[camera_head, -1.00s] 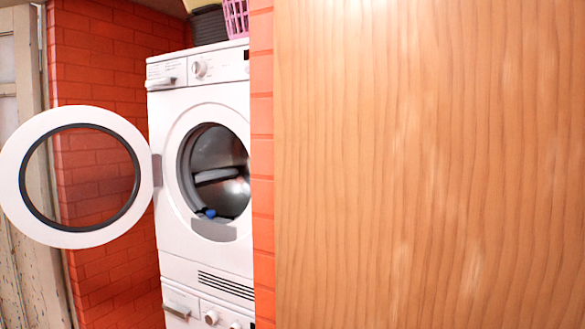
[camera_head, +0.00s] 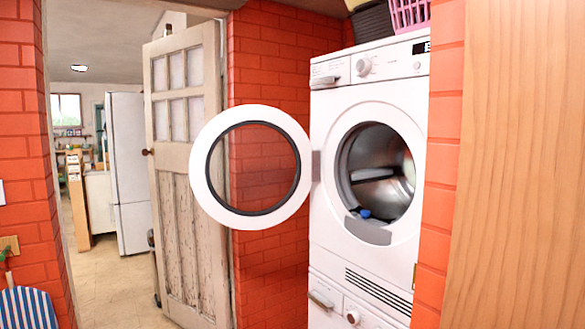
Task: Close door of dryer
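The dryer (camera_head: 335,210) is a white front-loading machine in a brick alcove, stacked on another white appliance (camera_head: 325,302). Its round door (camera_head: 203,172), a white ring with a dark inner rim and clear glass, stands wide open to the left, hinged at the left of the opening. The metal drum (camera_head: 385,160) shows inside, with a small blue thing (camera_head: 365,214) at its lower front edge. Neither of my grippers is in view.
A wooden panel (camera_head: 520,180) and a brick wall edge (camera_head: 440,170) stand close on the right. A worn panelled door (camera_head: 185,230) stands open behind the dryer door. Left of it, a doorway leads to a room with a white fridge (camera_head: 128,170). An ironing board (camera_head: 27,308) is at lower left.

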